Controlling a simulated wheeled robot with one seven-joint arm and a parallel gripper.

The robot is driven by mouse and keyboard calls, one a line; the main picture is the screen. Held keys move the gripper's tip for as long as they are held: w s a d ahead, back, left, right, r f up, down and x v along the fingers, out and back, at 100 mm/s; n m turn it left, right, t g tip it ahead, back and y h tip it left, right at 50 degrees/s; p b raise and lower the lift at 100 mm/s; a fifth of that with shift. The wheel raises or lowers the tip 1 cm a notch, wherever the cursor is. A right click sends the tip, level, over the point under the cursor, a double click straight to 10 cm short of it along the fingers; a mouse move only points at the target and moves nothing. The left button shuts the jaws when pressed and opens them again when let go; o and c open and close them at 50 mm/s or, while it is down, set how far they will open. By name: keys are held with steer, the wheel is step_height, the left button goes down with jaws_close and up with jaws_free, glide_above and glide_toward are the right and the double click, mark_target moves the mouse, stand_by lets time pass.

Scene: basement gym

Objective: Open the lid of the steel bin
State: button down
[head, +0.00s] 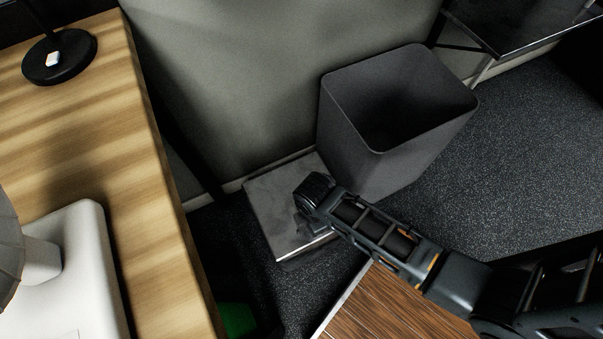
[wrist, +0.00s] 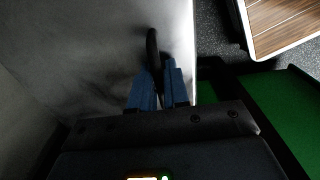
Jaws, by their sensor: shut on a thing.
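The steel bin (head: 272,202) stands low against the wall in the head view, with its flat, scuffed grey lid facing up. In the wrist view the lid (wrist: 85,45) fills the upper left, with a dark curved handle (wrist: 152,45) on it. My gripper (wrist: 160,88) has its blue fingers closed around the near part of this handle. The lid looks down on the bin, though its far edges are partly hidden. In the head view my arm reaches in from the lower right, and its wrist covers the lid's right part and hides the fingers.
A tall dark open-topped waste bin (head: 350,130) stands right beside the steel bin. A wooden desk (head: 165,245) runs along the left. A dark brown wooden top (head: 375,310) lies below my arm. A green thing (head: 237,319) is under the desk. Carpet at the right is clear.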

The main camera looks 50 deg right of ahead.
steer(key=shift+g+y, duration=0.3)
steer(key=shift+g, duration=0.3)
steer(key=r+p, duration=0.1)
steer(key=w+r+p, duration=0.1)
steer(key=r+p, duration=0.1)
steer(key=w+r+p, duration=0.1)
steer(key=r+p, duration=0.1)
steer(key=shift+d, duration=0.4)
steer(key=shift+g, duration=0.6)
steer(key=w+r+p, duration=0.1)
steer(key=r, duration=0.1)
steer(key=w+d+r+p, duration=0.1)
steer(key=w+r+p, duration=0.1)
steer(key=shift+d+r+p, duration=0.15)
steer(key=shift+r+p, duration=0.05)
steer(key=shift+p, duration=0.1)
steer(key=shift+g+y, duration=0.5)
steer(key=shift+g, duration=0.1)
steer(key=shift+w+d+r+p, duration=0.2)
steer(key=shift+w+d+r, duration=0.05)
steer(key=shift+w+r, duration=0.35)
steer(key=shift+w+d+r+p, duration=0.25)
steer(key=shift+w+d+r, duration=0.05)
steer(key=shift+w+r, duration=0.3)
steer(key=shift+w+d+r+p, duration=0.25)
steer(key=shift+w+r, duration=0.25)
steer(key=shift+w, duration=0.15)
